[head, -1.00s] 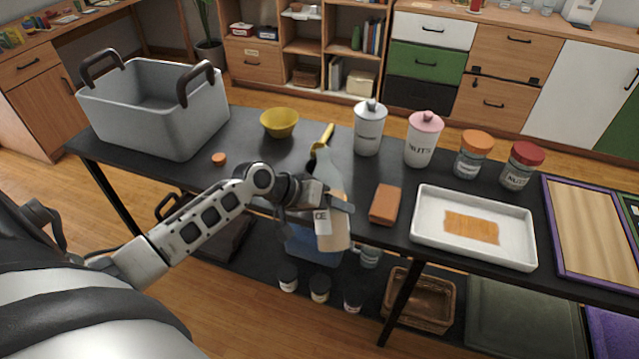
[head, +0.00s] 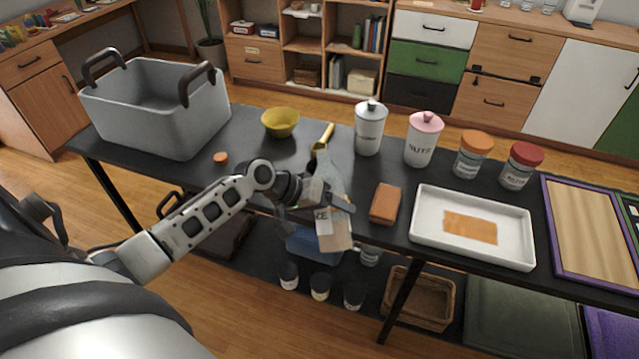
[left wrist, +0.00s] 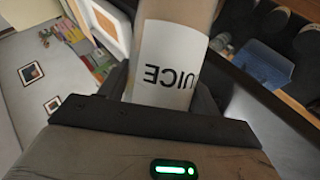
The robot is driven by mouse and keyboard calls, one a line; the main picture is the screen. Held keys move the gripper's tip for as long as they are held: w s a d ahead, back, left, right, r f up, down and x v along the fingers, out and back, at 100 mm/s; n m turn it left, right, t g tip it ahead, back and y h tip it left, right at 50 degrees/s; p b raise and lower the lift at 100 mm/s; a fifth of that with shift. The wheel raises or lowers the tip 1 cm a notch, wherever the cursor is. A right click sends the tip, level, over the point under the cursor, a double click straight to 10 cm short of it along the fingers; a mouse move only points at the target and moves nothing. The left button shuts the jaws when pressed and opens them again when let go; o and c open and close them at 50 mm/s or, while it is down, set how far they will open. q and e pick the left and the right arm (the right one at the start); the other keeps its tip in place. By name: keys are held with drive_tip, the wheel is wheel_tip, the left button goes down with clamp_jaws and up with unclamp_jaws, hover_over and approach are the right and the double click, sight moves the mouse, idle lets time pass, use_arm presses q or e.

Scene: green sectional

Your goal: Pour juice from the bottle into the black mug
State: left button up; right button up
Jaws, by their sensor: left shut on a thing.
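My left gripper (head: 325,203) is shut on the juice bottle (head: 338,238), a pale beige bottle with a white label, held at the front edge of the black table. The bottle leans slightly in the head view. Its label also fills the middle of the left wrist view (left wrist: 165,65), reading upside down. The gripper covers part of the bottle. I cannot make out the black mug; it may be hidden or lost against the dark tabletop. My right gripper is not in view.
On the table (head: 255,150) are a grey bin (head: 165,115), a yellow bowl (head: 280,122), an orange cap (head: 220,158), a brown block (head: 385,204), a white tray (head: 430,240) and several jars. A yellow-handled object (head: 323,137) lies just behind the bottle.

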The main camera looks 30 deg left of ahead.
use_arm(q)
drive_tip(key=shift+s+d+r+p, duration=0.1)
drive_tip(key=shift+d+r+p, duration=0.1)
drive_tip(key=shift+r+p, duration=0.15)
drive_tip(key=shift+r+h, duration=0.1)
drive_tip(key=shift+h, duration=0.2)
drive_tip(key=shift+s+d+r+n+g, duration=0.15)
drive_tip(key=shift+r+n+g, duration=0.05)
drive_tip(key=shift+n+g, duration=0.2)
drive_tip(key=shift+r, duration=0.1)
drive_tip(key=shift+s+d+r+g+h, duration=0.1)
drive_tip(key=shift+s+r+g+h, duration=0.1)
drive_tip(key=shift+g+h, duration=0.15)
drive_tip(key=shift+s+d+r+n+g+h, duration=0.1)
drive_tip(key=shift+r+n+g+h, duration=0.2)
drive_tip(key=shift+r+n+h, duration=0.15)
drive_tip(key=shift+s+d+r+n+g+h, duration=0.1)
drive_tip(key=shift+r+n+g+h, duration=0.2)
drive_tip(key=shift+r, duration=0.25)
idle(2.7)
